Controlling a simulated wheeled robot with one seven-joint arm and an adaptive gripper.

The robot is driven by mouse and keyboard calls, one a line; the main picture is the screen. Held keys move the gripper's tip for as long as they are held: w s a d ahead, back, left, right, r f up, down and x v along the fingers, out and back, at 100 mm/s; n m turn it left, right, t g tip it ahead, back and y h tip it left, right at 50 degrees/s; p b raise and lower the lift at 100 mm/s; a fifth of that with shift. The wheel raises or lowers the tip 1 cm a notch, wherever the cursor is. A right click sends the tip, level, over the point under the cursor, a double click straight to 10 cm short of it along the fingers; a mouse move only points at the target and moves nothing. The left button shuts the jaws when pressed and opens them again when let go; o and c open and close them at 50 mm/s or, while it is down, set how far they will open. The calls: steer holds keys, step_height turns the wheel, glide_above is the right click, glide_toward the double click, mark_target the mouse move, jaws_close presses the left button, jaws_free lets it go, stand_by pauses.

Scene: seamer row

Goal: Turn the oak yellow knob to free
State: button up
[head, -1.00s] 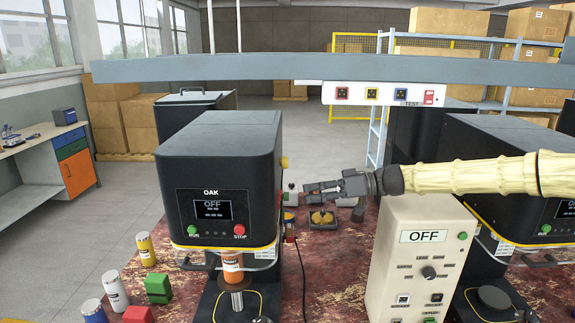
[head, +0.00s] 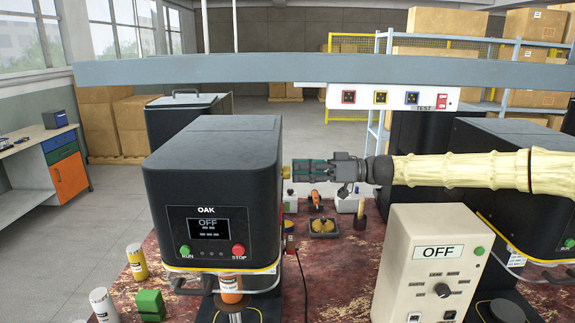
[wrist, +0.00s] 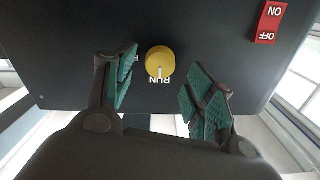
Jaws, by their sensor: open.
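The oak machine (head: 211,185), a black box labelled OAK, stands left of centre with its display reading OFF. Its yellow knob (wrist: 160,60) is on the side panel; the head view shows it edge-on (head: 285,172), partly hidden by my gripper. In the wrist view the knob's pale mark points at the upside-down word RUN. Another label to its left is mostly hidden by a finger, with one letter showing. My gripper (wrist: 163,82) is open, with its green-padded fingers on either side of the knob and gaps visible. In the head view my gripper (head: 298,170) reaches the panel from the right.
A red ON/OFF switch (wrist: 269,22) is on the same panel. A grey beam (head: 330,70) crosses above my arm. A beige control box (head: 430,260) reading OFF stands below my arm.

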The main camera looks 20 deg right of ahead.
steer(key=shift+p+x, duration=0.3)
steer(key=shift+x, duration=0.85)
steer(key=shift+f, duration=0.1)
steer(key=c, duration=1)
steer(key=shift+w, duration=0.1)
